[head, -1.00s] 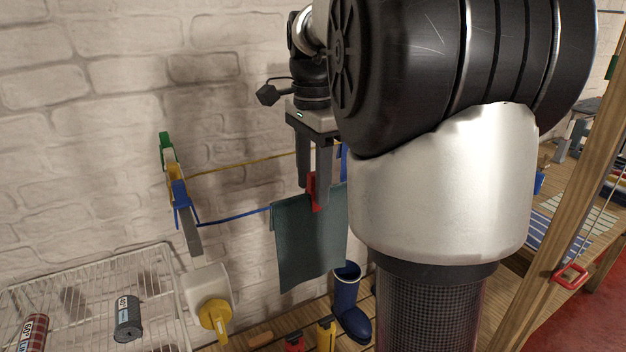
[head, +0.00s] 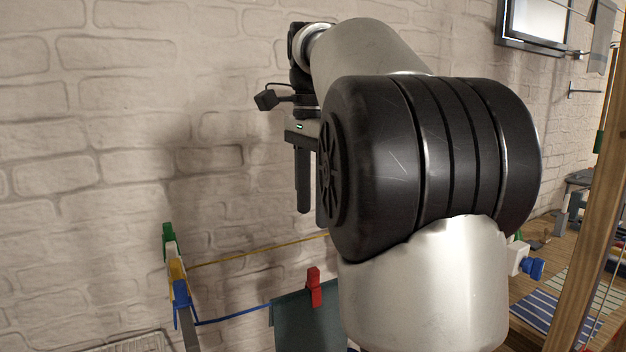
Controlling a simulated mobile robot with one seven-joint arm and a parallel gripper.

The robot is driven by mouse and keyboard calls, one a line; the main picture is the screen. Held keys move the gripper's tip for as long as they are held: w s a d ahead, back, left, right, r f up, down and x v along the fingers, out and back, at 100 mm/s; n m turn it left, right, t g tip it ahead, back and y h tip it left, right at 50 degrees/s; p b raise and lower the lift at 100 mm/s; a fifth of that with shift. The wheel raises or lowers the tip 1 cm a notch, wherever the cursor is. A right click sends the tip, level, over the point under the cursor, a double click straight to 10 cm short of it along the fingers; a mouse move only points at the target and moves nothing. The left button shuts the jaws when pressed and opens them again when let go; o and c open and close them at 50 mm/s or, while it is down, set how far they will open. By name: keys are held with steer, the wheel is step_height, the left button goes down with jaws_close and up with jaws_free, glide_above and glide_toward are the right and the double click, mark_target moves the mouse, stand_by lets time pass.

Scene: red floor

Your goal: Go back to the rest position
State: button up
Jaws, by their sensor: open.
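My gripper (head: 311,215) points down in the upper middle of the head view, in front of the white brick wall. It is open and empty, with its right finger mostly hidden behind my arm. Below it, a red clothespin (head: 314,287) is clipped on the top edge of a dark green cloth (head: 297,325), which hangs on the blue line (head: 232,317). The gripper is above the clothespin and apart from it. The lower part of the cloth is outside the picture.
Green, white, yellow and blue clothespins (head: 180,292) sit together at the left end of the lines. A yellow line (head: 250,255) runs behind. A wire rack (head: 135,344) shows at the bottom left. A wooden post (head: 588,200) stands at the right. The wall area left of my gripper is clear.

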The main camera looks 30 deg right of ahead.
steer(key=s+a+f+n+t+p, duration=0.2)
steer(key=s+a+n+t, duration=0.1)
steer(key=s+a+n, duration=0.5)
steer(key=s+a+f+n+t, duration=0.2)
steer(key=s+a+f+n, duration=0.2)
steer(key=s+f+n, duration=0.4)
steer(key=shift+s+a+f+n+t, duration=0.3)
steer(key=shift+f+n, duration=0.5)
steer(key=shift+f, duration=0.95)
steer(key=shift+c, duration=0.5)
